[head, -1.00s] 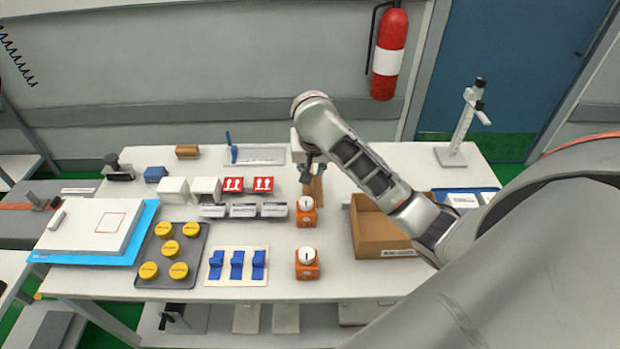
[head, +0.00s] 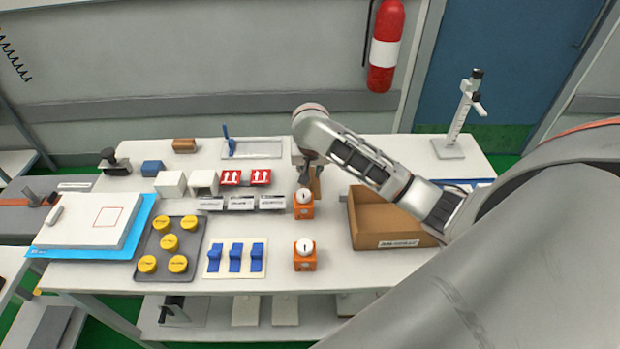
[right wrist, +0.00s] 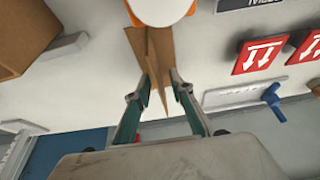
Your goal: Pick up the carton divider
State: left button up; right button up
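The carton divider is brown cardboard with crossing panels. It stands on the table behind an orange block with a white round top, and in the head view (head: 317,187) it is partly hidden by my right gripper (head: 308,172). In the right wrist view the divider (right wrist: 156,52) reaches between the two green-sided fingers of my right gripper (right wrist: 163,88). The fingers are apart, one on each side of its panels, and look open. Whether either finger touches it is unclear. My left gripper is not in view.
The orange block (head: 304,210) stands close in front of the divider. A brown open box (head: 385,222) stands to its right. White label holders (head: 242,202) and red arrow-marked boxes (head: 246,177) are to its left. A stand (head: 460,125) is at the back right.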

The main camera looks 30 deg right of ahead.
grip_shut()
jog(key=shift+r, duration=0.1)
